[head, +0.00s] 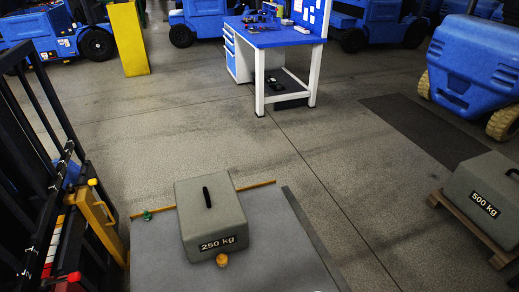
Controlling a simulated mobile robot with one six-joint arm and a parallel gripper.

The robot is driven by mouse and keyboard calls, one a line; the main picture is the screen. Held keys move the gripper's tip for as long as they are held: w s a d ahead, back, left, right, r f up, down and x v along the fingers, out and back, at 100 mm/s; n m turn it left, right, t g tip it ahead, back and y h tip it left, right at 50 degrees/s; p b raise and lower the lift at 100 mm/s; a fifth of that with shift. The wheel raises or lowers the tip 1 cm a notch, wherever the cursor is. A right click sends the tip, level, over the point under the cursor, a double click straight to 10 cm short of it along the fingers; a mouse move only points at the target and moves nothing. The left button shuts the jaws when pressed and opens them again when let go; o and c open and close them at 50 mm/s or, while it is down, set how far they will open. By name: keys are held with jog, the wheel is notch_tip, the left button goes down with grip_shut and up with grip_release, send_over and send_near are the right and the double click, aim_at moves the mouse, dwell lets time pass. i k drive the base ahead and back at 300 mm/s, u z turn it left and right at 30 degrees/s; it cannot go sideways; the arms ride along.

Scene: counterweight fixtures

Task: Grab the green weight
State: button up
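A small green object (147,215), which looks like the green weight, sits at the far left part of a grey platform (160,262). It is close to the platform's yellow back edge and is too small to make out its shape well. A large grey-green block marked 250 kg (210,216) stands to its right on the same platform, with a gap between them. My gripper is not in view.
A small orange-yellow object (222,260) sits in front of the 250 kg block. A 500 kg block (484,200) rests on a wooden pallet (470,228) at right. A dark metal frame (40,140) with yellow parts stands close left of the platform. A blue workbench (275,37) stands behind.

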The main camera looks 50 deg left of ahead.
aim_at(147, 216)
jog(key=i, duration=3.3)
jog(key=u, duration=2.75)
jog(key=i, duration=3.6)
